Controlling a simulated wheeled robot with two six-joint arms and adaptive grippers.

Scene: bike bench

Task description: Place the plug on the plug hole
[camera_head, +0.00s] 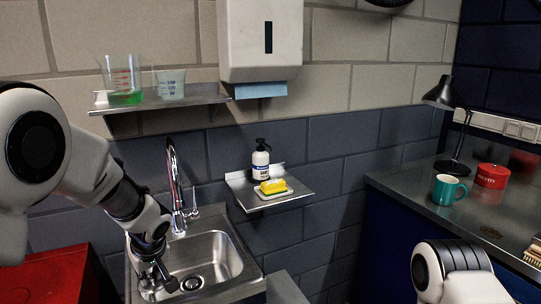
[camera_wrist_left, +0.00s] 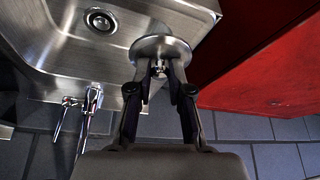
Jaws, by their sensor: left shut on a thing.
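The plug (camera_wrist_left: 163,45) is a shiny metal disc with a small knob. My left gripper (camera_wrist_left: 160,74) is shut on the knob, with the disc beyond the fingertips. In the head view my left gripper (camera_head: 162,279) is over the left part of the steel sink (camera_head: 226,262). The plug hole (camera_head: 192,283) is a round drain in the basin floor, just right of the gripper. In the left wrist view the plug hole (camera_wrist_left: 100,20) is uncovered, up and left of the plug. The plug is apart from it. My right gripper is out of view.
A chrome tap (camera_head: 175,185) stands behind the basin. A red cabinet (camera_head: 55,277) is close on the left. A small shelf (camera_head: 285,201) with a soap bottle and yellow sponge is right of the tap.

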